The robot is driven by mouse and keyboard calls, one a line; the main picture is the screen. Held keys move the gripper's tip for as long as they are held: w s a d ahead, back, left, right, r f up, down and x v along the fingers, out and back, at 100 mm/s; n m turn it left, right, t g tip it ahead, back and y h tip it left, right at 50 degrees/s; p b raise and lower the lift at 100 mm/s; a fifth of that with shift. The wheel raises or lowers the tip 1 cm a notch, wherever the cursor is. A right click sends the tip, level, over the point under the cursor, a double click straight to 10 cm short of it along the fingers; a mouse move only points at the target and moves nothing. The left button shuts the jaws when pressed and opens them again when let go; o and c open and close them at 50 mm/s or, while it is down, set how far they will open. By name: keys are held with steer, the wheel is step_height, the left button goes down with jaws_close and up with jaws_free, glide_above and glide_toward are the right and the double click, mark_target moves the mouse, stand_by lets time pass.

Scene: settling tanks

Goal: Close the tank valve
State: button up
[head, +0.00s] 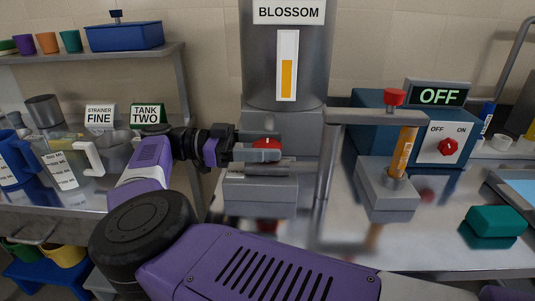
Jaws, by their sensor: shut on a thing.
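The grey tank (262,70) labelled BLOSSOM stands at the back centre, with an orange level strip in its white gauge. A red valve handle (266,143) shows low on the front of the tank, partly hidden by my gripper. My gripper (272,146) reaches in from the left and is shut on the red valve handle, one finger above it and one below. The handle's exact turn angle cannot be told behind the fingers.
A grey block (260,190) sits below my gripper. A stand (325,160) with an orange tube (404,150) is to the right. Behind it is a blue control box (367,140) reading OFF. A teal block (496,221) lies at right. Shelves with jugs (112,153) are at left.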

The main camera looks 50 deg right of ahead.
stand_by(0.4)
steer(key=o, duration=1.4)
steer(key=shift+w, duration=0.1)
